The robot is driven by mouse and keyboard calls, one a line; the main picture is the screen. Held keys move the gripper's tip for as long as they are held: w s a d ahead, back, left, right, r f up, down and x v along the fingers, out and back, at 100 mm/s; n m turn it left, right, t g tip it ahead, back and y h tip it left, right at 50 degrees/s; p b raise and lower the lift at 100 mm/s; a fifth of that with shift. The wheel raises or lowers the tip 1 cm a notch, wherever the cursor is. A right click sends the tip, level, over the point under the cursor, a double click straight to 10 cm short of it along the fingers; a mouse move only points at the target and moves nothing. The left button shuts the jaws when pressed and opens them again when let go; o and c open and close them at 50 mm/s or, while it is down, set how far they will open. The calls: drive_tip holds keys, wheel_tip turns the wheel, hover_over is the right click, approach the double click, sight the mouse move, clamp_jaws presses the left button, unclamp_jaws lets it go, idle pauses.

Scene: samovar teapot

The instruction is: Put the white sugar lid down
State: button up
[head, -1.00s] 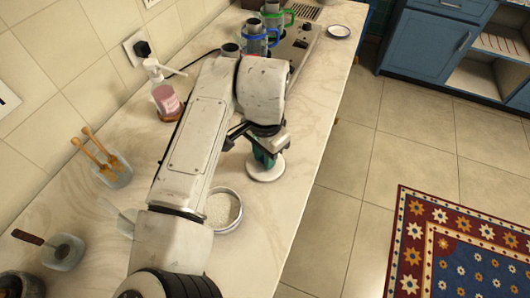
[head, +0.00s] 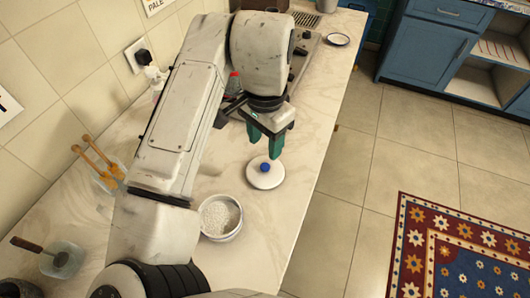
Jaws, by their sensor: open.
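The white sugar lid (head: 266,178) with its blue knob lies flat on the pale marble counter, close to the counter's right edge. My gripper (head: 265,148) has green fingers and is open and empty above and just behind the lid, apart from it. The open sugar bowl (head: 220,218), a round tin full of white sugar, stands in front and to the left of the lid. Nothing covers the lid.
The counter (head: 312,128) is bare to the right of the lid and drops to the tiled floor. Wooden tongs (head: 98,160) in a glass dish and a dish with a dark-handled scoop (head: 60,260) stand at the left. A small plate (head: 339,39) lies at the back.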

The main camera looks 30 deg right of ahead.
drive_tip(key=shift+r, duration=2)
drive_tip(key=s+d+f+n+t+h, duration=0.1)
drive_tip(key=d+f+n+t+h, duration=0.2)
drive_tip(key=d, duration=0.6)
drive_tip(key=s+d+f+n+h, duration=0.2)
drive_tip(key=d+f+n, duration=0.15)
drive_tip(key=d, duration=0.65)
drive_tip(key=s+a+f+n+g+y, duration=0.1)
drive_tip(key=s+a+f+n, duration=0.3)
drive_tip(key=s+f, duration=0.6)
drive_tip(key=s+a+f+n+g+y, duration=0.1)
drive_tip(key=s+a+f+n+y, duration=0.2)
drive_tip(key=s+a+f, duration=0.4)
drive_tip(key=s+f+n, duration=0.1)
drive_tip(key=s+f, duration=0.2)
drive_tip(key=shift+a+y, duration=0.15)
drive_tip(key=shift+y, duration=0.25)
